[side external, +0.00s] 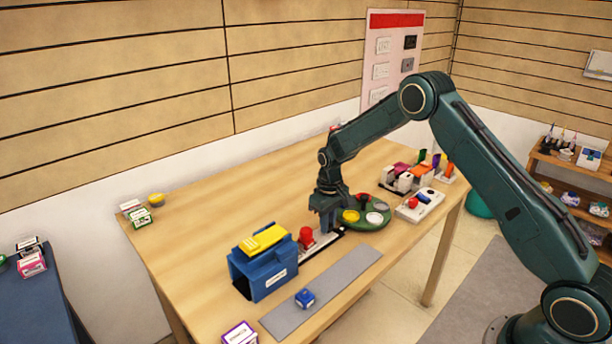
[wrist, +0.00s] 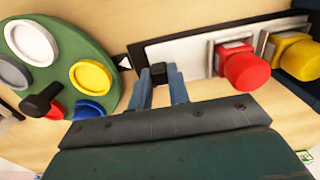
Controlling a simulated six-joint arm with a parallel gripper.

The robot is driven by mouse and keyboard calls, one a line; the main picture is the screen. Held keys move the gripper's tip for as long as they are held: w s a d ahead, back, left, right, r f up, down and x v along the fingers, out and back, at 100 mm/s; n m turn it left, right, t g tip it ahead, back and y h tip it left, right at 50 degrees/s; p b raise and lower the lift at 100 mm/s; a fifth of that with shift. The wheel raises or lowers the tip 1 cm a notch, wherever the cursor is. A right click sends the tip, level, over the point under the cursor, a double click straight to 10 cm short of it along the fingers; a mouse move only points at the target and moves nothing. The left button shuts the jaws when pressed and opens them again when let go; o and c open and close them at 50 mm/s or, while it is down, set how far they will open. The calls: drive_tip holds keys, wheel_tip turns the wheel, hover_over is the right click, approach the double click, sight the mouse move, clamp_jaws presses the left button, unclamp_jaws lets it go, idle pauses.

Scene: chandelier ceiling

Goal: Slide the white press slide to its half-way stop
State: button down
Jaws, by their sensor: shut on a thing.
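The white press slide (side external: 322,243) is a pale plate on a dark rail beside a blue press box (side external: 264,274) with a yellow top. A red knob (side external: 305,236) stands on the plate at its press end. In the wrist view the white plate (wrist: 190,54) runs from the small dark post (wrist: 158,73) to the red knob (wrist: 245,70). My gripper (wrist: 160,82) is shut with that post between its fingers, at the end of the plate away from the press. In the side view my gripper (side external: 328,228) hides part of the slide.
A green round tray (side external: 378,222) with coloured discs stands just right of my gripper. A white box with a red button (side external: 420,205) is farther right. The table's back left is mostly clear.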

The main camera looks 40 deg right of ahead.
sight(316, 240)
drive_tip(key=a, duration=0.4)
drive_tip(key=shift+a, duration=0.4)
drive_tip(key=c, duration=1.3)
unclamp_jaws()
drive_tip(key=shift+r, duration=0.1)
wheel_tip(316, 240, up, 14)
drive_tip(key=shift+f, duration=0.15)
